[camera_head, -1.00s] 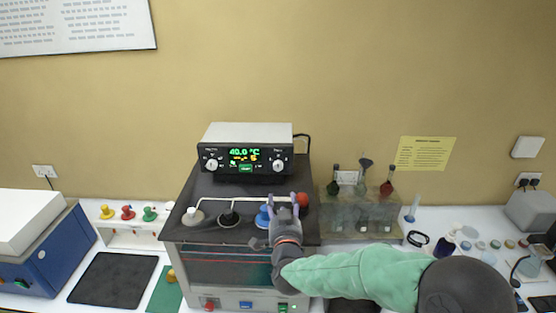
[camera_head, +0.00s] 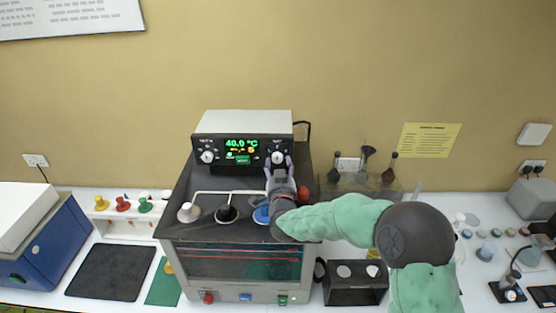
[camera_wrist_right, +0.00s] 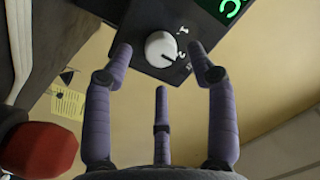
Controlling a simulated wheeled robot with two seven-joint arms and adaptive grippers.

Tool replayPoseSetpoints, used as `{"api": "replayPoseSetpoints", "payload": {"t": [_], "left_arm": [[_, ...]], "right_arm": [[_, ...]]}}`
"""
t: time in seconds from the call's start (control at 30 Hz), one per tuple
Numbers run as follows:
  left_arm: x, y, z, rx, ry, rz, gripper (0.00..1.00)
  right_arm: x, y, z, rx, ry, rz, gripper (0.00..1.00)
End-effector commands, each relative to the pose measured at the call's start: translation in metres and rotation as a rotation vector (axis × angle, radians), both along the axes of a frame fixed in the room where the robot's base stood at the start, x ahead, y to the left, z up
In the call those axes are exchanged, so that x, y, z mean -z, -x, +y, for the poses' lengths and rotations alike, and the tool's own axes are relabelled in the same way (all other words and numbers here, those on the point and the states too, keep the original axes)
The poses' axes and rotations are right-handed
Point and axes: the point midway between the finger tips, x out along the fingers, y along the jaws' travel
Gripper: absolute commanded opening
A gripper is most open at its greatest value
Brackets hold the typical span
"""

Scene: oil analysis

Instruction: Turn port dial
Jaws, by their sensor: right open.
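The control unit (camera_head: 242,128) is a white and black box with a green display reading 40.0 °C. It has a white dial (camera_head: 207,157) at its left and another white dial (camera_head: 278,158) at its right. My right gripper (camera_head: 279,166) is open in front of the right dial. In the right wrist view, this dial (camera_wrist_right: 161,48) sits between the spread purple fingertips, with a gap on both sides; contact cannot be told. The dial's pointer line and some printed numbers show. The label above it is too small to read. My left gripper is not in view.
The unit stands on a dark bath (camera_head: 240,258) with white, black, blue and red knobs on top. The red knob (camera_head: 303,194) is close beside my right gripper. A glassware rack (camera_head: 345,185) stands right of the bath. A blue device (camera_head: 45,240) is at far left.

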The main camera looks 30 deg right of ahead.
Motion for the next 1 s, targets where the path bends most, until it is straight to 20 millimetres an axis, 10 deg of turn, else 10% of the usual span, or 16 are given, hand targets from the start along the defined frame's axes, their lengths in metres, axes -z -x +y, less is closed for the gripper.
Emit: {"api": "replayPoseSetpoints", "payload": {"t": [0.63, 0.83, 1.0], "left_arm": [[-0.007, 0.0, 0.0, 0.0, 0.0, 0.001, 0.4], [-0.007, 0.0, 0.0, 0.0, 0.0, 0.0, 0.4], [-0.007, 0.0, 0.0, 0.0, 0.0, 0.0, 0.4]], "right_arm": [[0.0, -0.027, -0.013, -0.001, 0.0, 0.0, 0.57], [0.0, -0.027, -0.013, -0.001, 0.0, 0.0, 0.04], [-0.001, -0.027, -0.013, 0.0, 0.0, -0.002, 0.01]]}}
